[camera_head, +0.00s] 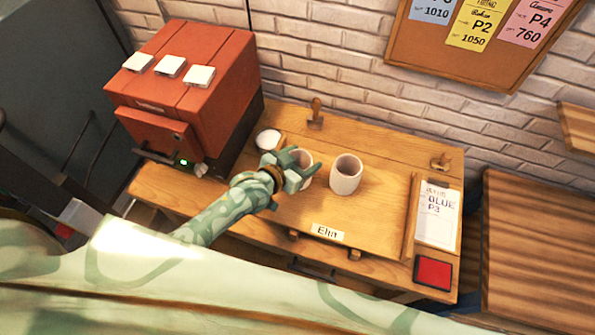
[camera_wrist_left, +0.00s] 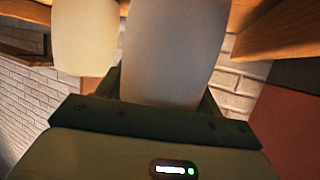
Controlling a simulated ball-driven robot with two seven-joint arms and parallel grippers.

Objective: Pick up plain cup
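Two plain off-white cups stand on the wooden board of the work table. The left cup (camera_head: 303,157) is partly hidden by my left gripper (camera_head: 299,168). The right cup (camera_head: 346,174) stands upright and clear of it. My left gripper's fingers are spread around the left cup, one to each side. In the left wrist view this cup (camera_wrist_left: 172,50) fills the space between the fingers, and the other cup (camera_wrist_left: 86,40) shows to its left. I cannot tell whether the fingers press on the cup. My right gripper is not in view.
A red kiln-like box (camera_head: 190,80) with white tiles on top stands at the left. A small white bowl (camera_head: 268,139) sits behind the gripper. A note (camera_head: 438,215) and a red pad (camera_head: 433,273) lie at the right. The board's front, by the name tag (camera_head: 327,233), is clear.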

